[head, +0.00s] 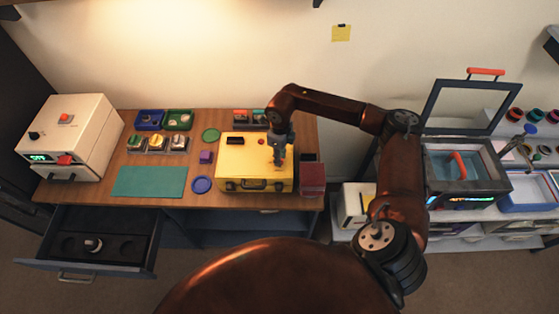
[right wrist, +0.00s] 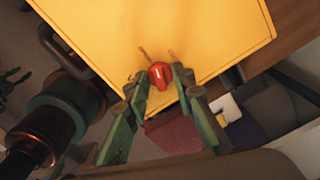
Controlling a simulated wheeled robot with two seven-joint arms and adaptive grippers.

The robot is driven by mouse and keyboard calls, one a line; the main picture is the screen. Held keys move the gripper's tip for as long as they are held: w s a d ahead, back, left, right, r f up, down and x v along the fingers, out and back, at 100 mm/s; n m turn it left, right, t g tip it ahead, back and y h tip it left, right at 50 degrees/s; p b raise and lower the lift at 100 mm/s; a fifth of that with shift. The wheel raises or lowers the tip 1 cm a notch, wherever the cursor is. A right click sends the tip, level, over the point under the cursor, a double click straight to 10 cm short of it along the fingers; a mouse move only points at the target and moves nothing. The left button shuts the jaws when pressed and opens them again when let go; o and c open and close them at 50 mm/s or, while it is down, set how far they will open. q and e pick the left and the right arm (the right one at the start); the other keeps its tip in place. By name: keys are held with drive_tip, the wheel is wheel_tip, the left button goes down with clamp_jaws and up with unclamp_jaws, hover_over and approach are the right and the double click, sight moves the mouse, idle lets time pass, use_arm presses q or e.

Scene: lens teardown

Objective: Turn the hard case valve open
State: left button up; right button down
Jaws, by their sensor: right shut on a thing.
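The yellow hard case (head: 240,170) lies shut on the wooden table, its handle side facing me. In the right wrist view its yellow lid (right wrist: 180,35) fills the upper middle. The red valve knob (right wrist: 160,74) sits on the lid near its edge. My right gripper (head: 279,160) points down at the right part of the case. In the right wrist view its green fingers (right wrist: 160,82) stand on either side of the knob, shut on it. The knob is hidden behind the gripper in the head view. My left gripper is not in view.
A dark red box (head: 313,179) stands close to the case's right side. A blue disc (head: 201,185), a purple block (head: 206,157) and a teal mat (head: 150,181) lie to its left. An open drawer (head: 95,238) juts out at front left.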

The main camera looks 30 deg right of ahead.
drive_tip(key=shift+n+b, duration=1.55)
drive_tip(key=shift+n, duration=0.65)
drive_tip(key=c, duration=1.6)
unclamp_jaws()
drive_tip(key=shift+r, duration=0.1)
wheel_tip(320, 180, up, 12)
drive_tip(key=shift+f, duration=0.1)
